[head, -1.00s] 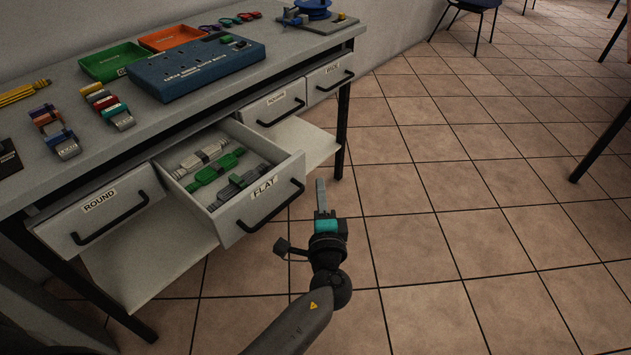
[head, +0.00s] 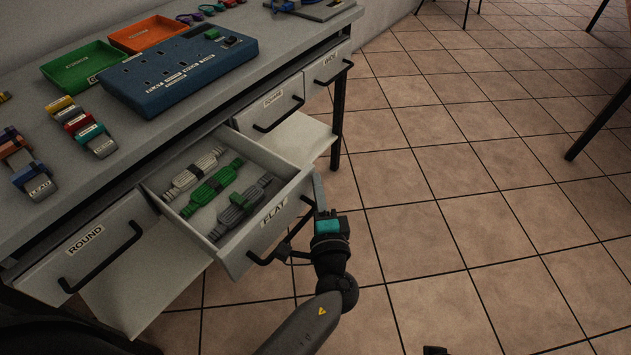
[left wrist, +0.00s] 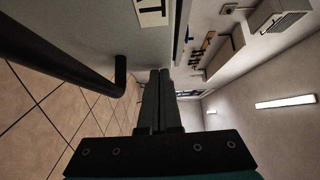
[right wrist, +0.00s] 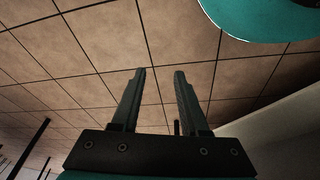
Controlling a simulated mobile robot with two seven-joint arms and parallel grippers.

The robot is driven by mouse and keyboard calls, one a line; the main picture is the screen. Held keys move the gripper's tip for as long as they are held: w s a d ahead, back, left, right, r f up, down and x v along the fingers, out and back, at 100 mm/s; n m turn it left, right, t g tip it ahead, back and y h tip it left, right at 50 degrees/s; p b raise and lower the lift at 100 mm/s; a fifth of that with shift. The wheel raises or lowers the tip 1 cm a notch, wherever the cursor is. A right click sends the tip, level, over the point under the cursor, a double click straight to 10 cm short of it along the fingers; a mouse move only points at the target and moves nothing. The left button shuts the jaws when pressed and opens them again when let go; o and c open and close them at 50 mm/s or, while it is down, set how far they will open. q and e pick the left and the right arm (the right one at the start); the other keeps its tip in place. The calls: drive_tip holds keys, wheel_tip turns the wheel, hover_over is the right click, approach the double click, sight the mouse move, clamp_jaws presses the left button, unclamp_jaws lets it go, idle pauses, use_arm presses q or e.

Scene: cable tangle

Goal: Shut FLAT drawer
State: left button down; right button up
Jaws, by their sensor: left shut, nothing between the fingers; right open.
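The FLAT drawer (head: 236,262) stands pulled out from under the worktop in the head view, with grey, green and dark flat cable bundles inside. Its front has a FLAT label (head: 274,212) and a black bar handle (head: 284,247), partly behind my left gripper. My left gripper (head: 318,184) is shut and empty at the right end of the drawer front; contact cannot be told. In the left wrist view the shut fingers (left wrist: 159,75) point along the pale front, with the handle (left wrist: 119,75) at left. My right gripper (right wrist: 159,72) is open and empty over tiled floor.
The ROUND drawer (head: 120,225) is at left, and two more drawers (head: 283,100) are at right. The worktop holds a blue socket block (head: 180,75), green tray (head: 85,66), orange tray (head: 148,32) and labelled cable ties. Open floor lies at right.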

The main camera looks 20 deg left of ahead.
drive_tip(key=shift+w+d, duration=0.1)
use_arm(q)
drive_tip(key=w+a, duration=0.1)
drive_tip(key=a, duration=0.2)
drive_tip(key=w+a+b, duration=0.1)
drive_tip(key=a, duration=0.3)
drive_tip(key=w+a, duration=0.1)
drive_tip(key=a, duration=0.2)
drive_tip(key=shift+w+a, duration=0.2)
drive_tip(key=shift+w, duration=0.15)
drive_tip(key=w+a+b, duration=0.1)
drive_tip(key=a, duration=0.2)
drive_tip(key=w+a+b, duration=0.1)
drive_tip(key=a, duration=0.3)
drive_tip(key=w+a+b, duration=0.1)
drive_tip(key=w+a, duration=0.1)
drive_tip(key=a, duration=0.2)
drive_tip(key=shift+w+a, duration=0.1)
drive_tip(key=shift+a, duration=0.15)
drive_tip(key=shift+w+a+b, duration=0.2)
drive_tip(key=shift+a+b, duration=0.2)
drive_tip(key=shift+a, duration=0.1)
drive_tip(key=shift+a+r, duration=0.1)
drive_tip(key=shift+a, duration=0.15)
use_arm(e)
wheel_tip(320, 180, up, 10)
drive_tip(key=w+t, duration=0.1)
drive_tip(key=w, duration=0.1)
drive_tip(key=shift+t, duration=0.4)
